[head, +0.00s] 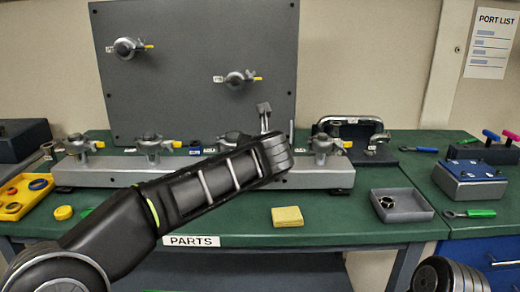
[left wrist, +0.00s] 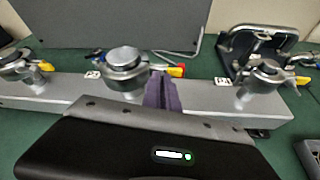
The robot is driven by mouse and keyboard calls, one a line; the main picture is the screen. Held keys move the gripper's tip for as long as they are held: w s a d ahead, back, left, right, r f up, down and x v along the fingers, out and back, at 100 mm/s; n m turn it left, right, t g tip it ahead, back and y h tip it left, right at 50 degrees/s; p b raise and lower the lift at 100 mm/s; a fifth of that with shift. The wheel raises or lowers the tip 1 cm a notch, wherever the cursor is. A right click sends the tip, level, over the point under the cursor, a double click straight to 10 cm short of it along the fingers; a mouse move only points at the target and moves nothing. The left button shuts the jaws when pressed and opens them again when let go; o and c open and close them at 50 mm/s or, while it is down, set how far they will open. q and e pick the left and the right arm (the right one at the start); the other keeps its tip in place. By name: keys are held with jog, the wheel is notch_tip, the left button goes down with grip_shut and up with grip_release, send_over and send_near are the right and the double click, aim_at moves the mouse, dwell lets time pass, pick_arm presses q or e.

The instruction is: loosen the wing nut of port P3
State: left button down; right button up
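Several clamped ports with yellow-tipped wing nuts stand in a row on a long grey bar (head: 322,179). The third port from the left (head: 230,140) is partly hidden behind my left arm; its small label is too blurred to read. In the left wrist view a port clamp (left wrist: 125,70) is at the middle, with its yellow and red wing nut (left wrist: 176,71) right by my left fingertips. My left gripper (head: 264,108) also shows in the left wrist view (left wrist: 163,88). Its fingers are close together; whether they touch or grip the wing nut is unclear. My right gripper is out of view.
A grey upright panel (head: 200,50) behind the bar carries two more ports. A black frame with a handle (head: 350,124) stands at the bar's right end. Open green tabletop lies in front.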

pick_arm(q)
jog(key=shift+a+r+n+h, duration=0.1)
jog(key=shift+a+n+h, duration=0.1)
jog(key=shift+n+h, duration=0.25)
jog(key=shift+w, duration=0.1)
jog(key=c, duration=1.6)
grip_release()
jog(key=shift+c, duration=0.2)
